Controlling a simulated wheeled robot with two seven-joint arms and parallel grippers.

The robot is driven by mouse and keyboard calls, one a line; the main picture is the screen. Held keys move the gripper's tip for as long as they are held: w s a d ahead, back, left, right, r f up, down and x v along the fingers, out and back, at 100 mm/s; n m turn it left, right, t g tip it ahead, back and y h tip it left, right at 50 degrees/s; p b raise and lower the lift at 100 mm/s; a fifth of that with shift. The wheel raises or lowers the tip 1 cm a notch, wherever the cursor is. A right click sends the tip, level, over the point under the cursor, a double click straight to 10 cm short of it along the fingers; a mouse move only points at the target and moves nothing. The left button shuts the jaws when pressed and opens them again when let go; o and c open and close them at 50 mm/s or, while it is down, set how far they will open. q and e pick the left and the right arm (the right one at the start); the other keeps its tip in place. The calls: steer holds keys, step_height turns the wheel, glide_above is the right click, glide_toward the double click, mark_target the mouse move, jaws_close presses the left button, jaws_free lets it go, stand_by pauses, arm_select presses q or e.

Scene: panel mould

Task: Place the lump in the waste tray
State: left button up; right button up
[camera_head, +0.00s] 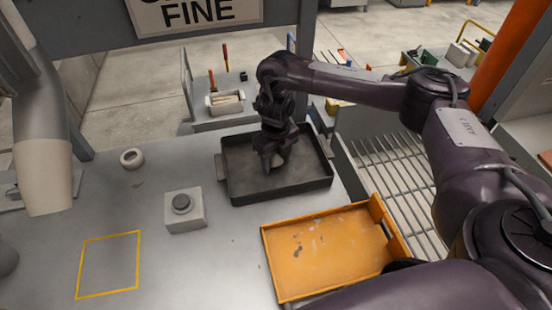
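My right gripper (273,162) points down inside a dark rectangular tray (235,192), low over its floor. A small pale grey piece (276,160), which looks like the lump, shows at the fingertips. The fingers partly hide it, and I cannot tell whether they grip it or it rests on the tray floor. An orange tray (325,248) with dark and pale specks lies in front of the dark tray. No label shows which tray is the waste tray. My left gripper is not in view.
A grey box with a round dark button (181,204) stands left of the dark tray. A pale ring (132,159) lies behind it. A yellow outlined square (109,264) marks bare tabletop at front left. A slatted rack (390,170) is at the right.

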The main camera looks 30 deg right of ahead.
mark_target(276, 159)
steer(key=shift+o, duration=1.3)
steer(key=shift+r, duration=0.55)
step_height(276, 159, up, 11)
steer(key=p, duration=0.2)
steer(key=shift+p, duration=0.3)
